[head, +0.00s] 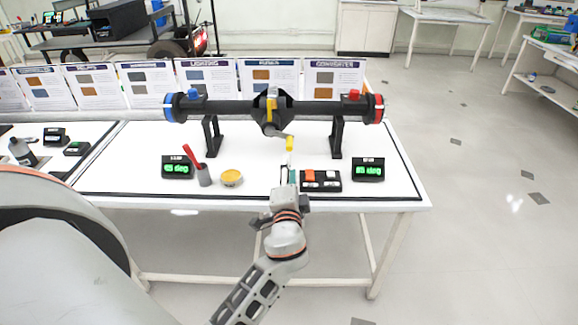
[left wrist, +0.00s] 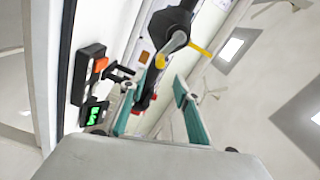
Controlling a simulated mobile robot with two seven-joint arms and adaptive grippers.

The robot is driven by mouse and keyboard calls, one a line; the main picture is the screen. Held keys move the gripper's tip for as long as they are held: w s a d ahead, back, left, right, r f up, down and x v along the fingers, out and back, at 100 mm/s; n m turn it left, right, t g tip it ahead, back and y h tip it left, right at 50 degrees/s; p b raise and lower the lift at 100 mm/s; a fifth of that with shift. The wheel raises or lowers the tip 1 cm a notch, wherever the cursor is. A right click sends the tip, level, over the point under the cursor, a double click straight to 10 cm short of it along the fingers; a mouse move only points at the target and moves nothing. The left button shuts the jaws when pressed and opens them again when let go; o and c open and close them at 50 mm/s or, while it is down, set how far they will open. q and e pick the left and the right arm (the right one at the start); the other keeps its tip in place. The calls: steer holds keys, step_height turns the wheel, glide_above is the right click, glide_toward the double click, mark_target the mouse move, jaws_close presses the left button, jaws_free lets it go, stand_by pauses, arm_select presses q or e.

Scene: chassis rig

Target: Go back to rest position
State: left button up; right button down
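My left gripper (head: 289,174) is in front of the chassis rig, just left of the black switch box (head: 320,183). In the left wrist view its two teal-padded fingers (left wrist: 156,96) stand apart with nothing held between them. The rig is a black axle (head: 235,110) with a blue left end and a red right end on two black stands. A grey lever with a yellow grip (head: 289,143) hangs from its central housing, just beyond my left gripper. It also shows in the left wrist view (left wrist: 172,44). My right gripper is not in view.
The white table (head: 130,165) holds two green-lit displays (head: 177,167) (head: 368,169), a grey cup (head: 204,175) with a red tool, and a yellow-topped dish (head: 231,178). Information cards (head: 208,78) stand behind the axle. Open floor (head: 480,220) lies right of the table.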

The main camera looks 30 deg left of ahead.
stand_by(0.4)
arm_select(q)
steer(key=s+d+f+g+h, duration=0.1)
steer(key=s+d+f+h, duration=0.25)
steer(key=f, duration=0.45)
steer(key=s+d+f+g+h, duration=0.1)
steer(key=s+d+f+h, duration=0.3)
steer(key=f, duration=0.5)
steer(key=s+d+f+n+g+h, duration=0.1)
steer(key=s+d+f+n+h, duration=0.1)
steer(key=s+f, duration=0.3)
steer(key=s+d+f+n+g+h, duration=0.1)
steer(key=s+d+f, duration=0.4)
steer(key=s, duration=0.7)
steer(key=shift+d+n+g+h, duration=0.3)
steer(key=shift+n+h, duration=0.4)
steer(key=shift+h, duration=0.15)
